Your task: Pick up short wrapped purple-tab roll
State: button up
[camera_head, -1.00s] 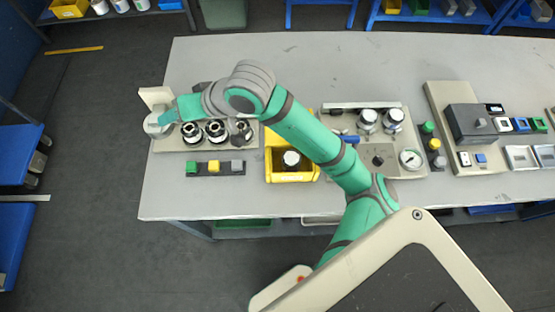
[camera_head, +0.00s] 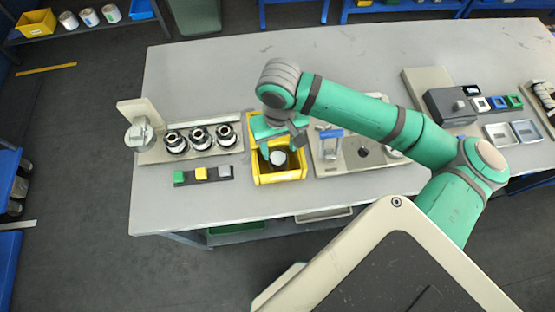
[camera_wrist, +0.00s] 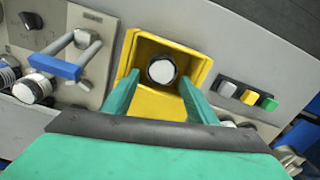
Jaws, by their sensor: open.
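A roll with a white round top and a dark side (camera_head: 278,158) stands in the yellow bin (camera_head: 281,179) on the bench. In the wrist view the roll (camera_wrist: 161,69) stands upright inside the bin (camera_wrist: 160,105). No purple tab can be made out on it. My gripper (camera_wrist: 160,92) is open and empty, its two green fingers reaching toward the bin on either side of the roll. In the head view my gripper (camera_head: 283,138) is over the bin and hides part of it. I cannot tell the height of the fingertips above the roll.
Left of the bin is a plate with several black-and-silver spindles (camera_head: 200,138); a strip of green, yellow and grey buttons (camera_head: 202,174) lies in front of it. Right of the bin is a fixture with a blue-handled part (camera_head: 331,134). The bench front (camera_head: 210,213) is clear.

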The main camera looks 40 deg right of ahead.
aim_at(278, 158)
jog(key=shift+s+d+f, duration=0.1)
jog(key=shift+s+f, duration=0.05)
jog(key=shift+f, duration=0.35)
jog(key=f, duration=0.4)
jog(key=shift+a+f, duration=0.15)
jog(key=shift+a, duration=0.2)
jog(key=shift+d+f, duration=0.1)
jog(key=shift+f, duration=0.55)
jog(key=shift+c, duration=0.3)
jog(key=c, duration=0.8)
